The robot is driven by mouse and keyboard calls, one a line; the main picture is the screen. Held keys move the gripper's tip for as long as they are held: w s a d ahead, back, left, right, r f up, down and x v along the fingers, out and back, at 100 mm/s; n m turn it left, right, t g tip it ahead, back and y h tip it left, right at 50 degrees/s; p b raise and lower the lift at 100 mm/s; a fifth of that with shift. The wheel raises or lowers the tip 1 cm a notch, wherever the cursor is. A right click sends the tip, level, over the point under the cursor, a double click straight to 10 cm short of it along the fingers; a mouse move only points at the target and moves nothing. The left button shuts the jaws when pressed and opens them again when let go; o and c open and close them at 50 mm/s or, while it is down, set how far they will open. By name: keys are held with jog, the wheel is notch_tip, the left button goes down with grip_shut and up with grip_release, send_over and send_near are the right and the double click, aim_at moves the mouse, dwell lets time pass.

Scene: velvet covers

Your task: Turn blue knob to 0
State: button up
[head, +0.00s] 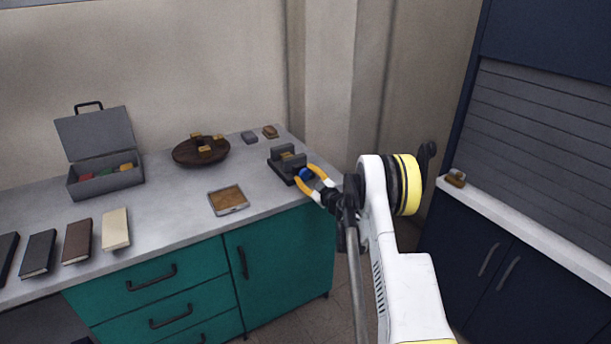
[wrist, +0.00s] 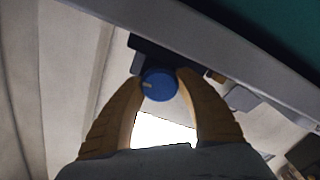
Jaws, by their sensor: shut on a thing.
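The blue knob (head: 305,173) sits on the front of a dark grey device (head: 281,169) near the right end of the counter. In the wrist view the knob (wrist: 159,85) shows a round blue face with a light pointer mark on its left side, aimed left. My gripper (head: 309,175) has its yellow fingers on either side of the knob, and in the wrist view my gripper (wrist: 160,82) is shut on it. The dark device body (wrist: 150,55) shows behind the knob. I cannot read any scale or 0 mark.
A brown round tray (head: 183,155) with small blocks, an open grey box (head: 104,185) and a framed tan square (head: 228,199) lie on the grey counter left of the device. Several books lie at the far left. A dark cabinet (head: 480,262) stands at right.

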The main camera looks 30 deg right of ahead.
jog(key=shift+n, duration=1.3)
jog(key=o, duration=1.2)
jog(key=s, duration=1.2)
